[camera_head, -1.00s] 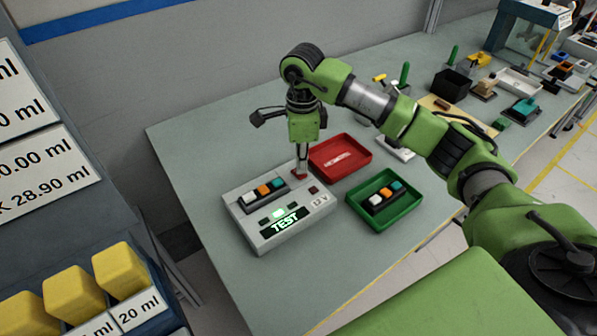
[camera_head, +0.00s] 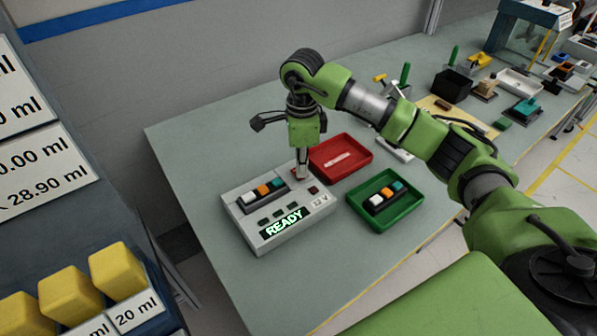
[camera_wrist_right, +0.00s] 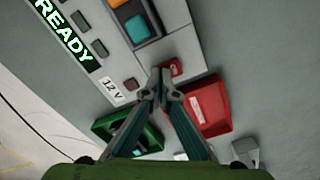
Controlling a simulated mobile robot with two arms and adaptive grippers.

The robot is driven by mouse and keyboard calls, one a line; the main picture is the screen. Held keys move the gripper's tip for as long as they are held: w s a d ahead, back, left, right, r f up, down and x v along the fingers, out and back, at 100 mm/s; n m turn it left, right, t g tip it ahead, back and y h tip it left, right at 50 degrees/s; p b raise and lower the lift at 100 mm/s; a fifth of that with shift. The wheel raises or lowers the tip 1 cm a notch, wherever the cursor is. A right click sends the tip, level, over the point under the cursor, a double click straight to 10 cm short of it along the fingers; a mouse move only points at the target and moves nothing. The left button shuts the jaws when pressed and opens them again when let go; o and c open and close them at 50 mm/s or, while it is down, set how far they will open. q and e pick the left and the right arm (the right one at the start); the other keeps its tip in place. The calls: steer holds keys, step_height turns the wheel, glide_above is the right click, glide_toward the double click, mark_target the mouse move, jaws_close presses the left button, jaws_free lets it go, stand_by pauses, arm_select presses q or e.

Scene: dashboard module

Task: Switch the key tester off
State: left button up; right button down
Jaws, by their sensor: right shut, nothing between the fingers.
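The key tester (camera_head: 310,222) is a pale grey box near the table's front left. Its display reads READY in the head view and also in the wrist view (camera_wrist_right: 62,36). A block of white, orange and teal keys (camera_head: 263,189) sits in its slot. A red switch (camera_wrist_right: 176,67) is at the tester's back right corner, largely hidden by the fingers in the head view. My right gripper (camera_head: 302,177) is shut and empty, pointing down at that switch, its tips right beside it; contact cannot be told. My left gripper is not in view.
A red tray (camera_head: 358,167) lies just behind the tester's right side. A green tray (camera_head: 412,202) with another key block is to the right. A small dark red square (camera_head: 313,190) and a 12 V label are on the tester. The table left of the tester is clear.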

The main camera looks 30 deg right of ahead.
steer(key=shift+f, duration=0.2)
steer(key=shift+s, duration=0.1)
steer(key=shift+r+p, duration=0.45)
steer(key=shift+r, duration=0.35)
steer(key=shift+r+p, duration=1.5)
steer(key=shift+r, duration=1.2)
